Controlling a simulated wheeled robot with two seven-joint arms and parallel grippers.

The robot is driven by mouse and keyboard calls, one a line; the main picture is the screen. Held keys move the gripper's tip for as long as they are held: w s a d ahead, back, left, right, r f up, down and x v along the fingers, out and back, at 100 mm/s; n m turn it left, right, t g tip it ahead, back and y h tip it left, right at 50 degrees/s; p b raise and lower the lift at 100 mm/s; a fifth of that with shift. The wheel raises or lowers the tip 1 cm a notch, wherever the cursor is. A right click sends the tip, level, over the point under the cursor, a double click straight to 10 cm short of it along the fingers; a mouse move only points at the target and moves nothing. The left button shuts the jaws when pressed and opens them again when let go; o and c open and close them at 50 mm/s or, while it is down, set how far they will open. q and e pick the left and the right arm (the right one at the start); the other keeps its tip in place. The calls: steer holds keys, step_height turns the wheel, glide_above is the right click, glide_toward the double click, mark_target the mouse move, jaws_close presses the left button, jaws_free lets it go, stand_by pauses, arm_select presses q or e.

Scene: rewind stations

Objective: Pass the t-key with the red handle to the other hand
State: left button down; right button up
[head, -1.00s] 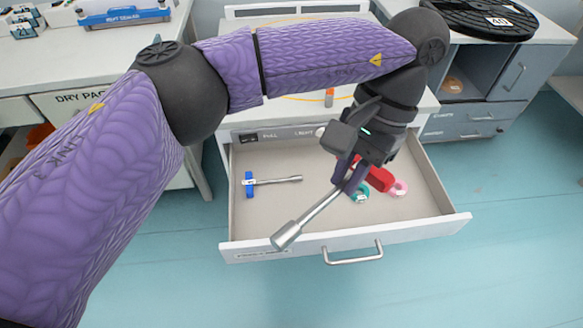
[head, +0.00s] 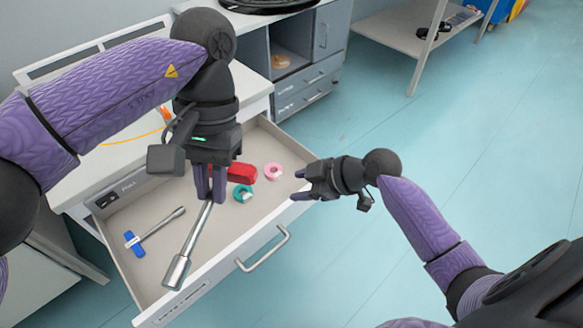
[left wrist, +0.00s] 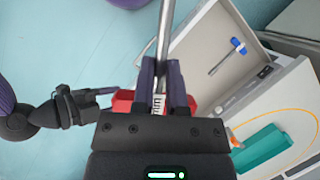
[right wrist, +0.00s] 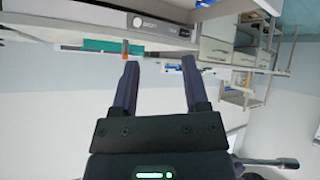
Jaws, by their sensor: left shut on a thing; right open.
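The t-key with the red handle (head: 241,172) is held by my left gripper (head: 210,192) above the open drawer. Its metal shaft (head: 190,240) points down toward the drawer front in the head view. In the left wrist view the fingers (left wrist: 166,88) close on the shaft by the handle, and the red handle (left wrist: 123,101) shows on both sides of them. My right gripper (head: 308,181) is open and empty, to the right of the drawer and apart from the key. Its spread fingers (right wrist: 160,85) show in the right wrist view.
The open drawer (head: 128,218) holds a t-key with a blue handle (head: 133,243), a teal ring (head: 243,193) and a pink ring (head: 273,172). The drawer handle (head: 264,250) sticks out in front. A grey cabinet (head: 325,70) stands behind. The floor at the right is clear.

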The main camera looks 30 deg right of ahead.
steer(key=s+a+r+n+y, duration=0.1)
steer(key=a+r+n, duration=0.1)
steer(key=r+n, duration=0.2)
steer(key=s+a+r+n+g+y, duration=0.1)
steer(key=r+n, duration=0.3)
steer(key=r, duration=0.4)
steer(key=s+a+r+n+g+y, duration=0.1)
steer(key=s+a+r+n+y, duration=0.2)
steer(key=r, duration=0.3)
steer(key=shift+a+n, duration=0.15)
steer(key=shift+n, duration=0.55)
steer(key=n+g, duration=0.3)
steer(key=n, duration=0.4)
glide_toward(197, 233)
steer(key=x, duration=0.8)
steer(key=shift+a+f, duration=0.2)
steer(key=shift+a, duration=0.1)
steer(key=shift+c, duration=0.2)
jaws_close()
